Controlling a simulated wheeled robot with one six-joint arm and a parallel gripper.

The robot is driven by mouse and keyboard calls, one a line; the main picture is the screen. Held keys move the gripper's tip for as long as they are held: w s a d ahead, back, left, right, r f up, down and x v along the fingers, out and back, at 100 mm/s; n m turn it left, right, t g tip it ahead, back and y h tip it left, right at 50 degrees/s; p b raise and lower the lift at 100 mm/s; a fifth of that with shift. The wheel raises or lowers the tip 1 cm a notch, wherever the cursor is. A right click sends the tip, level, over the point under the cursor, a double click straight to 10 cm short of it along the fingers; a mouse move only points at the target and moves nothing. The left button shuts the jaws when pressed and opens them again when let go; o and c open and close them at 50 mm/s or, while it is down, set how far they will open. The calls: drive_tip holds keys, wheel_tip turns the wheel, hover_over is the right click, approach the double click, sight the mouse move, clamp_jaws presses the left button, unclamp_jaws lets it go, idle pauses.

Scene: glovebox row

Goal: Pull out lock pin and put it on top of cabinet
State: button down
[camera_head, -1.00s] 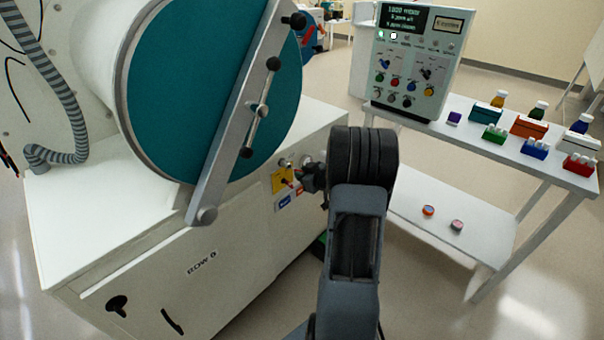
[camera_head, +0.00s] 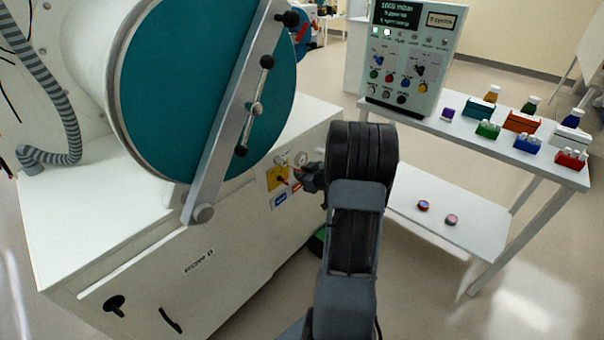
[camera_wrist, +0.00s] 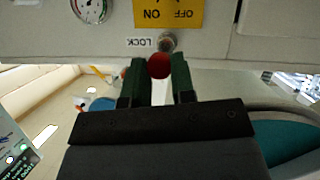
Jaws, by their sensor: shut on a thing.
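The lock pin shows as a red round head (camera_wrist: 158,66) in the wrist view, between the two dark green fingers of my gripper (camera_wrist: 159,78). My gripper is shut on it. Just beyond the head is a round metal collar (camera_wrist: 167,43) beside the LOCK label (camera_wrist: 138,42); whether the pin's shaft is still inside it I cannot tell. In the head view my gripper (camera_head: 308,177) is at the cabinet's side panel, partly hidden by my arm. The white cabinet (camera_head: 100,215) has a bare top in front of the big teal door.
A yellow ON/OFF plate (camera_wrist: 168,13) and a gauge (camera_wrist: 91,9) sit by the collar. The teal round door (camera_head: 205,90) with its slanted metal bar (camera_head: 225,135) stands over the cabinet top. A white table (camera_head: 470,140) with a control box and small racks is at the right.

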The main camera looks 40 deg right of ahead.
drive_tip(key=shift+s, duration=0.1)
idle(0.3)
drive_tip(key=shift+s+d+p, duration=0.25)
drive_tip(key=shift+s+p, duration=0.1)
drive_tip(key=shift+s, duration=0.85)
drive_tip(key=shift+s+d+p, duration=0.2)
drive_tip(key=shift+s+p, duration=0.1)
drive_tip(key=shift+s, duration=0.9)
